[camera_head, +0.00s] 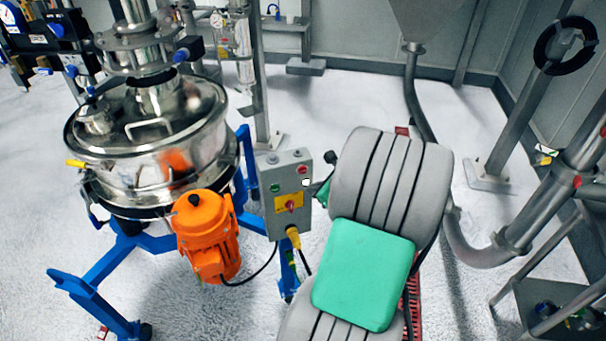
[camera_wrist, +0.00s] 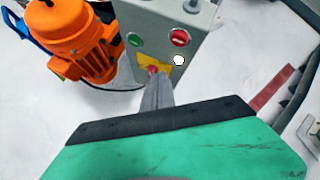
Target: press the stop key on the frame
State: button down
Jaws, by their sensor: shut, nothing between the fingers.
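A grey control box (camera_head: 287,197) stands on the blue frame; it also shows in the wrist view (camera_wrist: 160,30). On its face, a red button (camera_wrist: 180,38) sits at upper right and a green button (camera_wrist: 134,40) at left. Below them is a yellow plate (camera_head: 283,202) with a red switch (camera_wrist: 153,69). In the wrist view, my gripper (camera_wrist: 157,78) is shut and empty, its tips in front of the yellow plate, below and left of the red button. I cannot tell whether they touch. In the head view, my arm partly hides the gripper.
An orange motor (camera_head: 207,236) is left of the box, with a steel sifter (camera_head: 150,150) above it on blue legs (camera_head: 95,275). A black cable (camera_head: 255,272) hangs below the box. Metal pipework (camera_head: 530,215) stands at right. A small white round spot (camera_wrist: 179,60) is below the red button.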

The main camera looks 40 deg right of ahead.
aim_at(302, 170)
jog(key=shift+w+d, duration=0.3)
jog(key=shift+w, duration=0.45)
jog(key=shift+w+d, duration=0.25)
jog(key=shift+w, duration=0.5)
jog(key=shift+w+d, duration=0.3)
jog(key=shift+w, duration=0.45)
jog(key=shift+w+d, duration=0.1)
jog(key=shift+w, duration=0.3)
jog(key=shift+w+d+p, duration=0.2)
jog(key=shift+w+p, duration=0.2)
dwell(0.8)
jog(key=shift+s, duration=0.1)
jog(key=shift+s+a+p, duration=0.35)
jog(key=shift+s+p, duration=0.05)
jog(key=shift+s, duration=0.3)
